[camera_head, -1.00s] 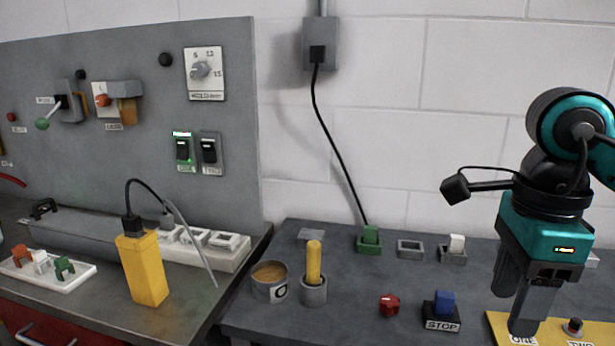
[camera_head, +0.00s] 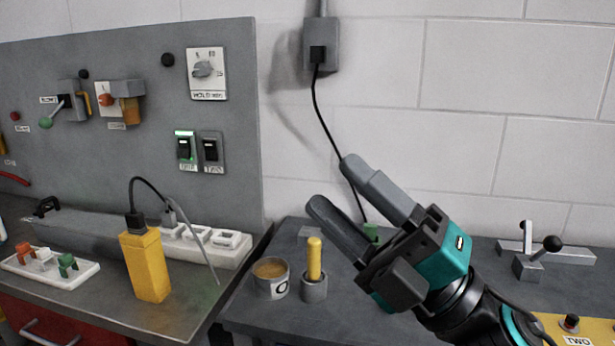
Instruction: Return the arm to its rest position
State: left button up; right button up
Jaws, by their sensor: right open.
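My right gripper (camera_head: 335,188) is in the head view, above the right-hand table, with its two grey fingers pointing up and to the left. The fingers are apart with nothing between them. Its teal and black wrist comes in from the lower right. It covers part of the green block (camera_head: 371,232) and hides the red knob and the blue STOP button. My left gripper does not show.
On the right table (camera_head: 240,325) stand a can (camera_head: 270,279), a yellow peg in a grey holder (camera_head: 314,272) and a black-knobbed lever (camera_head: 540,255). A yellow box (camera_head: 147,266) and power strip (camera_head: 228,252) are at left. A black cable (camera_head: 325,120) hangs behind the gripper.

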jog(key=w+d+f+m+t+h, duration=0.6)
jog(key=d+f+m+t+h, duration=0.4)
jog(key=m+h, duration=0.75)
jog(key=s+d+f+m+g+h, duration=0.1)
jog(key=d+f+m+g+h, duration=0.2)
jog(key=f+m+g, duration=0.6)
jog(key=s+d+f+m+g+h, duration=0.3)
jog(key=s+f+g, duration=0.6)
jog(key=s+f, duration=1.15)
jog(key=w+a+f+t+y+p, duration=0.2)
jog(key=w+f+t+y, duration=0.1)
jog(key=w+f+t, duration=0.4)
jog(key=shift+w+n, duration=0.35)
jog(key=shift+w, duration=0.05)
jog(key=shift+a+r, duration=0.1)
